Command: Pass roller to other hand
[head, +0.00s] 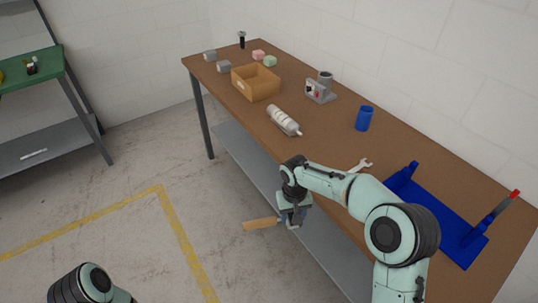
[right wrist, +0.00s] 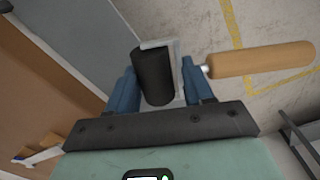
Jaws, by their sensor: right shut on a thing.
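The roller has a tan wooden handle (head: 262,223) that sticks out to the left of my right gripper (head: 294,216) in the head view. In the right wrist view its black cylinder (right wrist: 153,78) and light metal frame lie between the two blue fingers of my right gripper (right wrist: 160,68). The handle (right wrist: 262,60) points to the right there. My right gripper is shut on the roller and holds it in the air off the table's front edge. Part of my left arm shows at the bottom left of the head view, but its gripper is out of view.
The brown workbench (head: 335,135) carries a cardboard box (head: 257,83), a grey-white cylinder (head: 284,121), a blue cup (head: 363,118), a wrench (head: 360,165) and a blue holder (head: 430,212). A green table (head: 35,68) stands at left. Floor between is clear.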

